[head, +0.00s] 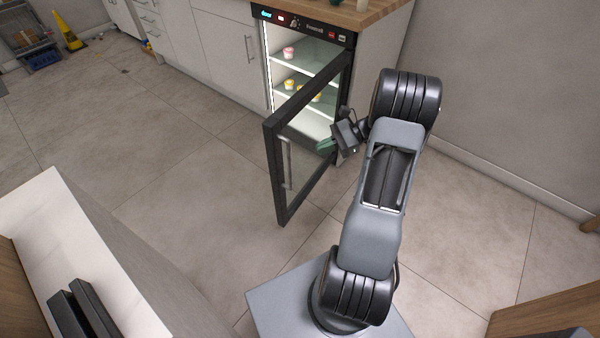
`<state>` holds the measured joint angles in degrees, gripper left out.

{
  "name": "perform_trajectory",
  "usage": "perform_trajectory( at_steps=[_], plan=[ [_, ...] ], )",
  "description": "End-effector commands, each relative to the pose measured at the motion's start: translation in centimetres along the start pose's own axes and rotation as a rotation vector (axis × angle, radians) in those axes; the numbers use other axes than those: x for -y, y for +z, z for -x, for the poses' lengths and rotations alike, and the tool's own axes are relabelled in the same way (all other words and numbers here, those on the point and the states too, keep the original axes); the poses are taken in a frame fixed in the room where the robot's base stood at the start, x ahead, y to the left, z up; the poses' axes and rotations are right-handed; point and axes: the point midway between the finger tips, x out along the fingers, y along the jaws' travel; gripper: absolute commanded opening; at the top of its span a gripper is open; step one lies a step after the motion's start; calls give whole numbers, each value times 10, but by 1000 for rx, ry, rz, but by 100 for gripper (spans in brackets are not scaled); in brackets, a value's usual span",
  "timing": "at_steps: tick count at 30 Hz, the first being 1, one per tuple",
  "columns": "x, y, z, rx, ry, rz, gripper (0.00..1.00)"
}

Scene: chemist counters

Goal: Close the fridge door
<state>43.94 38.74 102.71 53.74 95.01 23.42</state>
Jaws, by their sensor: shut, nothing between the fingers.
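The fridge (308,24) is a small lit unit under a wooden counter. Its black-framed glass door (278,168) stands wide open, swung out toward me from the fridge's right side. A long upright handle (287,163) shows on the door's left part. My gripper (325,147) is shut and empty, beside the door on its right, over the glass in the picture. I cannot tell whether it touches the door.
Small pots, one pink (288,53) and several yellow, stand on the fridge shelves. White cabinets (205,45) run left of the fridge. A white-topped counter (75,250) is at lower left. Tiled floor (160,160) left of the door is clear.

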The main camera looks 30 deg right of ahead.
Motion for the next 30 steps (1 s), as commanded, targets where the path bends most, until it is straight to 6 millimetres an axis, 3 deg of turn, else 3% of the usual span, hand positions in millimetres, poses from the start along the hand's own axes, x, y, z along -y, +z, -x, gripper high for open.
perform_trajectory(
  at_steps=[1, 3, 9, 16, 30],
  plan=[
    [-1, -33, 7, 57, -57, -48, 0],
    [-1, -56, 18, 127, -122, -95, 0],
    [-4, -96, 39, 253, -238, -166, 0],
    [0, -100, 29, 287, -266, -181, 0],
    [24, -79, -51, 285, -264, -180, 0]
  ],
)
